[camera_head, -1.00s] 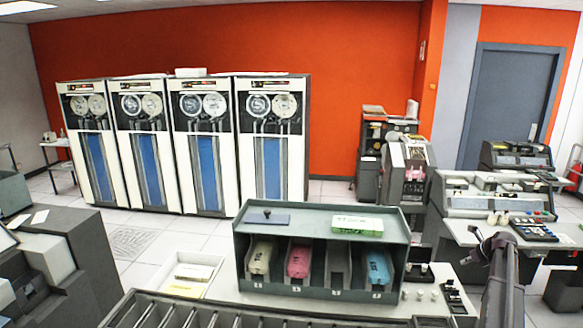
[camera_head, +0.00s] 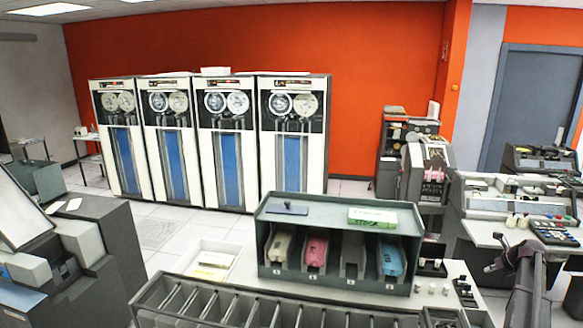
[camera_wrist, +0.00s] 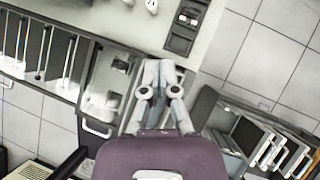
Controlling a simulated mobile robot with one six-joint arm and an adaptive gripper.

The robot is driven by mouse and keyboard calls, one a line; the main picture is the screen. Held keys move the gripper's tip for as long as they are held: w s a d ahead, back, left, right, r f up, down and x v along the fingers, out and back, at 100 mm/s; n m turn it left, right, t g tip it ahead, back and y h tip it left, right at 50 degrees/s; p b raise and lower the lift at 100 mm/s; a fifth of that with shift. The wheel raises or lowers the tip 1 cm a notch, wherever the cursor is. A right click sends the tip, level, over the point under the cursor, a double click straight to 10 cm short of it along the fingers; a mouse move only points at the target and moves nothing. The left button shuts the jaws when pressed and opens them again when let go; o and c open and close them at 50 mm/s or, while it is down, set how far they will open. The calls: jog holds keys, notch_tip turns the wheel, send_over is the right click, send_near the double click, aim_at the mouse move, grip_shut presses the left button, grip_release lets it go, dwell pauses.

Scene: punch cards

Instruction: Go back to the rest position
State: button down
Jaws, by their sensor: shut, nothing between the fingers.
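My gripper (camera_wrist: 158,78) is shut and empty in the wrist view, with its fingers together above the edge of the work table. Below the fingers are a grey drawer-like unit and the pale table top. In the head view my arm stands at the lower right, its purple-grey end near the table's right side. The finger tips are too small to make out there. Nothing is held.
A green-grey rack (camera_head: 340,208) with several bays holds card decks. A divided tray (camera_head: 290,312) lies in front. A keypunch desk (camera_head: 515,205) stands at right. A dark machine (camera_head: 75,250) stands at left. Tape cabinets (camera_head: 210,145) line the back wall. Pale floor is open between.

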jog(key=s+a+f+n+g+b, duration=0.1)
jog(key=s+a+f+n+b, duration=0.25)
jog(key=a, duration=0.65)
jog(key=a+f+n+g+b, duration=0.15)
jog(key=a+f+n, duration=0.25)
jog(key=a+n, duration=0.5)
jog(key=s+a+f+n+g+b, duration=0.1)
jog(key=s+a+f+n+b, duration=0.15)
jog(key=a, duration=0.95)
jog(key=s+a+f+n+g+b, duration=0.1)
jog(key=s+a+f+n+b, duration=0.3)
jog(key=s+a+n, duration=0.5)
jog(key=s+a+f+n+g+h+b, duration=0.1)
jog(key=s+a+f+n+g+b, duration=0.1)
jog(key=s+a+f+n+b, duration=0.3)
jog(key=s+a+f+n, duration=0.1)
jog(key=s+a+n, duration=0.3)
jog(key=a, duration=0.6)
jog(key=shift+s+f+n+h, duration=0.3)
jog(key=shift+s+n, duration=0.05)
jog(key=shift+n, duration=0.25)
jog(key=shift+s+g, duration=0.15)
jog(key=shift+g, duration=0.1)
